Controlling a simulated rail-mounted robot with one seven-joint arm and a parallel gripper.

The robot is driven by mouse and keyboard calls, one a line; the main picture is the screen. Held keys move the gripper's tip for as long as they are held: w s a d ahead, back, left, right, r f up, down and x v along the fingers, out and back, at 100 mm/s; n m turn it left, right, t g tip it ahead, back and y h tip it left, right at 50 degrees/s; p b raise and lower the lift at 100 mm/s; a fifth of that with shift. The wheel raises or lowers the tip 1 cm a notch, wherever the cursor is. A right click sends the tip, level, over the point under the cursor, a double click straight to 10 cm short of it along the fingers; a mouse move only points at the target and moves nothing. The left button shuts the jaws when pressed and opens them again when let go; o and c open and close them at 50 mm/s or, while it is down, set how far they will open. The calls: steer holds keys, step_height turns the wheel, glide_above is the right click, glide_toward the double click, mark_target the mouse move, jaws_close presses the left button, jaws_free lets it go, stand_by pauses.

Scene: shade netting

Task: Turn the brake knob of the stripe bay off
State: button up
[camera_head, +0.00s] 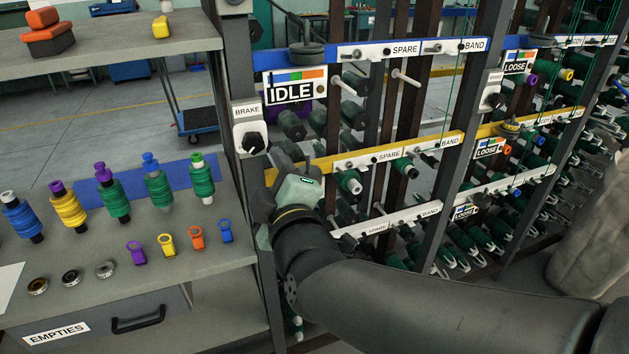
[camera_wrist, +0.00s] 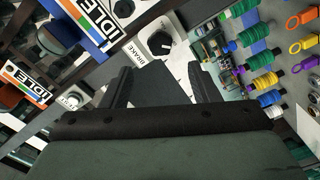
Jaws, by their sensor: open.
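A black brake knob (camera_head: 253,143) sits on a white plate under a BRAKE label on the left post. A brake knob (camera_wrist: 159,43) with a white pointer mark also shows in the wrist view, beyond and between my fingers. A second brake knob (camera_head: 494,100) is on the post further right. An IDLE sign (camera_head: 291,90) with coloured stripes hangs just right of the near knob; LOOSE signs (camera_head: 518,62) hang in the bay further right. I cannot tell which bay is called stripe. My gripper (camera_head: 282,160) is open and empty, right of and below the near knob, apart from it.
Blue rail (camera_head: 310,58) and yellow rail (camera_head: 352,160) with pegs and bobbins run right of the post. A shelf (camera_head: 190,240) at left carries several coloured bobbins and clips, with an EMPTIES drawer (camera_head: 100,325) below. An upper shelf (camera_head: 110,35) juts toward the post.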

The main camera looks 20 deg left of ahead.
steer(key=v, duration=0.6)
steer(key=shift+s, duration=0.2)
steer(key=shift+d, duration=0.1)
steer(key=w+d+f+m+g+h+p, duration=0.1)
steer(key=w+d+f+m+g+h, duration=0.15)
steer(key=d+f+m+h, duration=0.35)
steer(key=w+d+f+m+g+h+p, duration=0.1)
steer(key=w+d+f+m+g, duration=0.1)
steer(key=w+d+f, duration=0.45)
steer(key=s+d+f+m+g+h, duration=0.1)
steer(key=s+d+m+g+h, duration=0.1)
steer(key=s+d+m, duration=0.2)
steer(key=s+d+f+m+g+h+p, duration=0.1)
steer(key=s+d+f+m+g, duration=0.1)
steer(key=d, duration=0.8)
steer(key=s+d+f+m+g+h+p, duration=0.1)
steer(key=s+d+m+g+h, duration=0.1)
steer(key=s+d+m+g, duration=0.2)
steer(key=s+d+m, duration=0.2)
steer(key=d, duration=0.1)
steer(key=shift+s+d+f+m+h, duration=0.3)
steer(key=shift+s+d+f+m, duration=0.05)
steer(key=shift+s+d+m, duration=0.05)
